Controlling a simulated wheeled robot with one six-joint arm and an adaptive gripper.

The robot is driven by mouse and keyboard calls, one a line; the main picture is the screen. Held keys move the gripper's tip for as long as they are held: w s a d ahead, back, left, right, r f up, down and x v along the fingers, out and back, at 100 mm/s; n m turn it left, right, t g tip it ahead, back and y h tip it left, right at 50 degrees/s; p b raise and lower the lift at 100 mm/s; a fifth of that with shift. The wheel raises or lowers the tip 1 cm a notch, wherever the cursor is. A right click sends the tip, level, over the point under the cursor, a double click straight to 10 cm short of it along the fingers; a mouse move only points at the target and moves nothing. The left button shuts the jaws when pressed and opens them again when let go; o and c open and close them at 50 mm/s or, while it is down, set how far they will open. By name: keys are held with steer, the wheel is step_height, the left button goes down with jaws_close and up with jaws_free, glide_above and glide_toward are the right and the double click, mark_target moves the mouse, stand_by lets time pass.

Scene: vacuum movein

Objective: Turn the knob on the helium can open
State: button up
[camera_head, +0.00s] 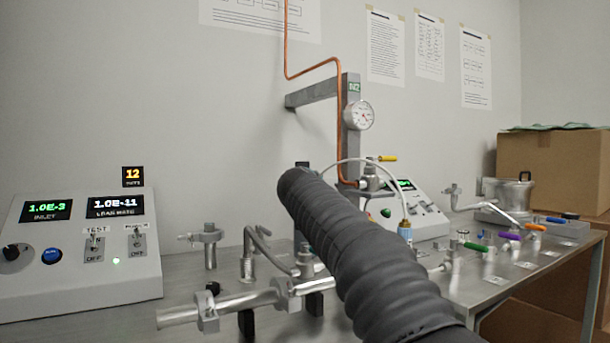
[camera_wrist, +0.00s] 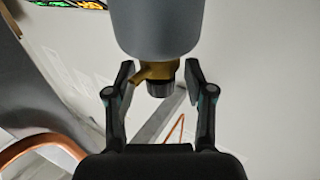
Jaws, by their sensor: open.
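The helium can shows in the wrist view as a grey rounded cylinder (camera_wrist: 157,28) at the top centre. A brass valve (camera_wrist: 160,70) with a side spout sticks out of its end, with a dark ribbed knob (camera_wrist: 159,89) on it. My gripper (camera_wrist: 159,72) is open, with one finger on each side of the valve and knob. Gaps show between the fingers and the knob, so it is not gripped. The can and my gripper cannot be made out in the head view, where a dark ribbed arm cover fills the middle.
In the head view, a control panel (camera_head: 80,250) with lit displays stands at the left. Metal piping (camera_head: 235,303) runs along the bench front. A pressure gauge (camera_head: 359,115) and copper tube (camera_head: 312,68) rise behind. Several coloured-handled valves and a cardboard box (camera_head: 550,170) are at the right.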

jaws_close()
